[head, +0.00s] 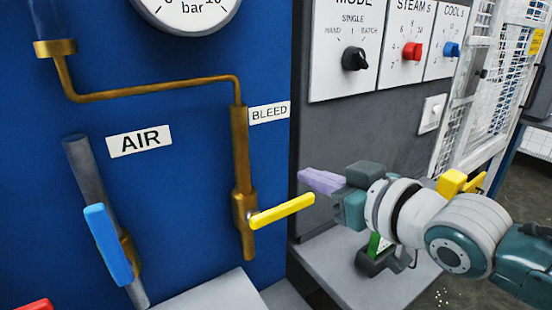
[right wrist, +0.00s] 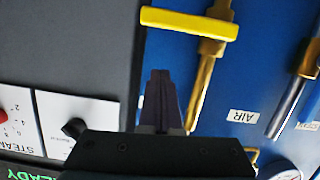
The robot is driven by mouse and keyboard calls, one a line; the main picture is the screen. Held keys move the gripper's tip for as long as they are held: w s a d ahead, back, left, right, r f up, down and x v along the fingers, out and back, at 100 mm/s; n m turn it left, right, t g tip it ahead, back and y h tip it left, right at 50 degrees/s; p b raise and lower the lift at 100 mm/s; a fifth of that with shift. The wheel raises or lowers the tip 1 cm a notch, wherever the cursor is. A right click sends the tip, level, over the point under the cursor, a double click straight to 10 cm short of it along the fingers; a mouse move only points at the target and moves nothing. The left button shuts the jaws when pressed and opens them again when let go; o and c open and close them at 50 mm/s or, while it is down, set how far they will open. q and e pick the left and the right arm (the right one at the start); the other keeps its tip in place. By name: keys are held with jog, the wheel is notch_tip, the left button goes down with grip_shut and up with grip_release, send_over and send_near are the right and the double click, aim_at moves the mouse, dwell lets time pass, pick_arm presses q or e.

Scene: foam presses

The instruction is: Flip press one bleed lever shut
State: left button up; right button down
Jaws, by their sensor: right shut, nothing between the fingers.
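The yellow bleed lever (head: 282,211) sits on a brass valve on the vertical brass pipe (head: 241,150), below the BLEED label (head: 269,112). It points sideways to the right, across the pipe, and tilts slightly up. My right gripper (head: 312,181) is just right of and above the lever's free end, apart from it, its lilac fingers shut and empty. In the right wrist view the shut fingers (right wrist: 160,85) point toward the yellow lever (right wrist: 190,24), with a gap between them. My left gripper is not in view.
A blue AIR lever (head: 107,243) is on a grey pipe at left. A gauge (head: 185,8) is above. A grey panel with a black MODE knob (head: 354,58), red knob (head: 412,50) and blue knob (head: 451,49) stands behind my right arm. A grey ledge (head: 330,265) is below.

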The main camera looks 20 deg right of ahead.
jog(key=v, duration=0.8)
jog(key=shift+s+f, duration=0.15)
jog(key=shift+s, duration=0.1)
jog(key=shift+d, duration=0.15)
